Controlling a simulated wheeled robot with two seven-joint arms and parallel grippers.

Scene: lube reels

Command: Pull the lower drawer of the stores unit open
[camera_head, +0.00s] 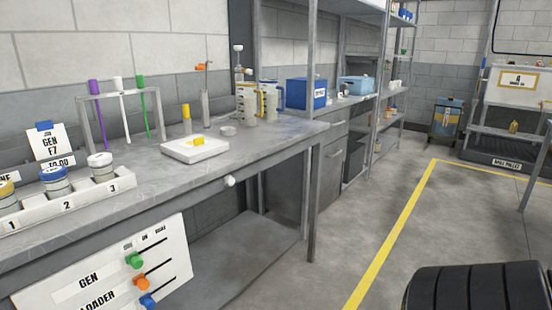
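A grey cabinet with drawer-like fronts (334,135) stands beyond the near bench, under a worktop by the shelving. It may be the stores unit; I cannot read a label on it. Its lower front (333,172) looks shut, and its lowest part is partly hidden by the bench leg. Neither of my grippers shows in the head view.
The near grey bench (255,147) holds numbered jars, a tube rack (118,92), a white tray and jugs. A white knob (229,181) sticks out at its front edge. Black ribbed tyres (475,290) stand lower right. The floor by the yellow line (398,228) is clear.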

